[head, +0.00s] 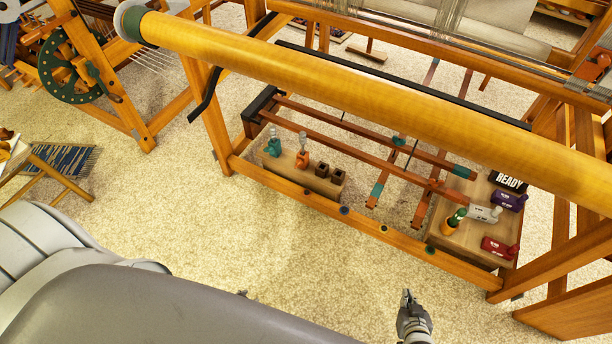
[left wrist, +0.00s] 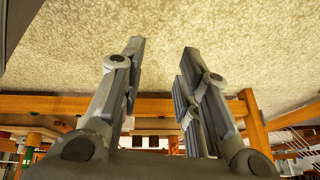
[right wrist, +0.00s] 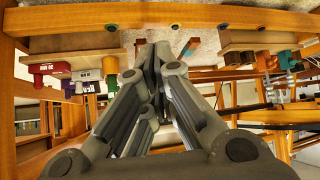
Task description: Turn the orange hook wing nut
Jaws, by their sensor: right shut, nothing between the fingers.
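An orange piece with a pale upright top, which looks like the orange hook wing nut (head: 302,158), stands on the left wooden block (head: 322,185) under the loom. In the right wrist view an orange piece (right wrist: 270,62) shows beside a teal one, at the right. My right gripper (head: 407,297) is shut and empty, in front of the loom's lower rail and apart from the orange piece; its shut fingers (right wrist: 155,60) fill the middle of the right wrist view. My left gripper (left wrist: 160,75) is open and empty over the carpet; my arm mostly hides it in the head view.
A teal piece (head: 273,145) stands left of the orange one, and dark brown blocks (head: 330,171) to its right. The lower rail (head: 345,212) and thick round beam (head: 330,75) cross the loom front. The right block (head: 470,238) carries several coloured pieces. Carpet before the loom is clear.

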